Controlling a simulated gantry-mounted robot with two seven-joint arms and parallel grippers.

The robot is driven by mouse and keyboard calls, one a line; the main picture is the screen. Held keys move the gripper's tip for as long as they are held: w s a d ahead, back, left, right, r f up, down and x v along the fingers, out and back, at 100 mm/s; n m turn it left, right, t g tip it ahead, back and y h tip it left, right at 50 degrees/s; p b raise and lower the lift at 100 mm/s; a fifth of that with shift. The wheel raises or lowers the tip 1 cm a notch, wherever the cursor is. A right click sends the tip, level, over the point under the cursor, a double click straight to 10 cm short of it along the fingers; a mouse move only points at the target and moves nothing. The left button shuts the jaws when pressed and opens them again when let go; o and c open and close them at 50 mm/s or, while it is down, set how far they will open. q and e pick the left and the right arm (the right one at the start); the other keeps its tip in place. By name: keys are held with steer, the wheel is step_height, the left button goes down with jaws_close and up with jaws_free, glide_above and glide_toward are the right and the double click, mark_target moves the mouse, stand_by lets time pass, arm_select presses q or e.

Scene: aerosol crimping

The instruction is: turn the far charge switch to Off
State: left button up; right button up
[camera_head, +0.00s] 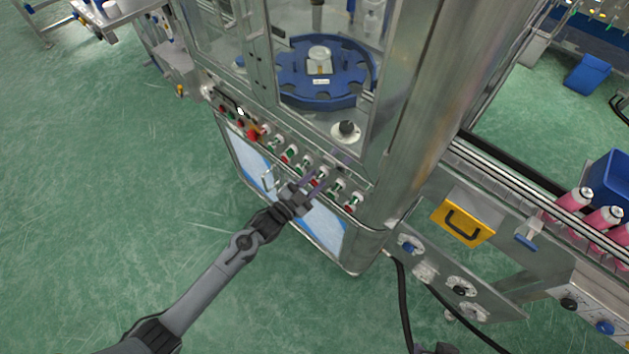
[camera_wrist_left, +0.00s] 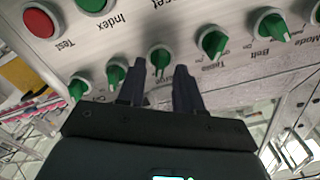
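A row of green-handled rotary switches runs along the sloping machine panel (camera_head: 290,160). My left gripper (camera_head: 308,186) is at this row. In the left wrist view its two dark fingers (camera_wrist_left: 160,72) are apart, with one green switch (camera_wrist_left: 159,58) between or just beyond their tips. I cannot tell whether they touch it. That switch's label is partly hidden, so I cannot confirm that it is the far charge switch. Other green switches (camera_wrist_left: 214,42) stand on both sides of it. My right gripper cannot be made out.
A red button (camera_wrist_left: 42,20) labelled Test and a green button (camera_wrist_left: 92,4) labelled Index are on the same panel. A glazed cabinet with a blue star wheel (camera_head: 290,80) rises behind the panel. A conveyor with pink cans (camera_head: 574,199) is at right. Green floor lies open at left.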

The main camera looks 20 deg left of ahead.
arm_select(q)
steer(key=shift+w+d, duration=0.1)
steer(key=shift+w, duration=0.15)
steer(key=shift+c, duration=0.3)
jaws_close()
